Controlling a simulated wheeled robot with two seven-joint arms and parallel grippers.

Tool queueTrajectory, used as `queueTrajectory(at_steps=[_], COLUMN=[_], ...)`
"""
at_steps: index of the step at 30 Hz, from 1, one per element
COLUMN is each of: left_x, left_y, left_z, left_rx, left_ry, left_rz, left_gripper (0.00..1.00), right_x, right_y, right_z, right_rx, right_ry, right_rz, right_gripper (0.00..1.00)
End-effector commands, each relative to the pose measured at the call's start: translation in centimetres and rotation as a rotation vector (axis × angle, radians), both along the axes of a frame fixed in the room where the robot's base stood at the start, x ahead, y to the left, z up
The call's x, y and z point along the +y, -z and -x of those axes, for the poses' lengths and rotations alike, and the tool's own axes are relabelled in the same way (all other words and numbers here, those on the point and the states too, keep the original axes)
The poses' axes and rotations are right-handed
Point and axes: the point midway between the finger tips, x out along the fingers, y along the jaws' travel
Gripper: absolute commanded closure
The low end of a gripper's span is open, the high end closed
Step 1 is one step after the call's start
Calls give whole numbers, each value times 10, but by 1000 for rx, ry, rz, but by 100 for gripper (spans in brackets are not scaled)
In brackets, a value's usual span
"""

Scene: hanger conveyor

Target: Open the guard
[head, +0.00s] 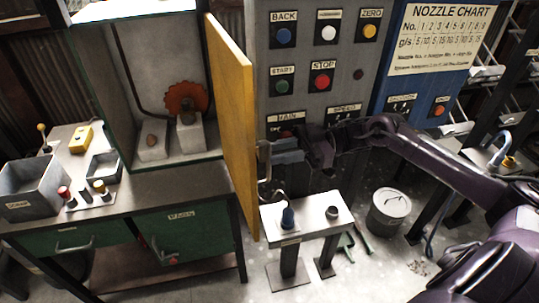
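The guard is a yellow panel (231,115) on the right side of the green cabinet (150,95). It stands swung out toward me, so the cabinet's front is open. Inside, a red toothed wheel (186,98) sits on a grey block. A grey handle (264,165) is on the guard's right face. My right gripper (280,152) comes from the right, with its fingertips at this handle. I cannot tell whether the fingers are closed on it. My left gripper is not in view.
A control panel (352,60) with several buttons stands behind the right gripper. A small white stand (308,217) with a blue knob is below it. A grey bin (388,213) stands on the floor. Left is a bench with a grey box (33,190).

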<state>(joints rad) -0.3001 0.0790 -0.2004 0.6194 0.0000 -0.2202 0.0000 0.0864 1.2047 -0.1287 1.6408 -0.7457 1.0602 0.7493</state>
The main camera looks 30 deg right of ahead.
Motion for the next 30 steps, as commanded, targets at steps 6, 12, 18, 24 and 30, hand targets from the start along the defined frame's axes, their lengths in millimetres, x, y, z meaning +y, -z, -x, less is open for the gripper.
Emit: queueTrajectory(at_steps=[6,12,18,24,30], left_x=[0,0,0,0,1], left_y=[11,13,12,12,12], left_z=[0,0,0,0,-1], left_rx=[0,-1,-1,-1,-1], left_ry=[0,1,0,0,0], left_rz=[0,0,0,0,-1], left_gripper=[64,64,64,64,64], right_x=[-36,-49,-49,-49,-49], right_y=[3,1,0,0,0], right_z=[9,13,13,13,13], right_rx=[4,1,0,0,0], right_ry=[2,1,0,0,1], right_rz=[3,2,0,0,0], right_gripper=[72,72,72,72,72])
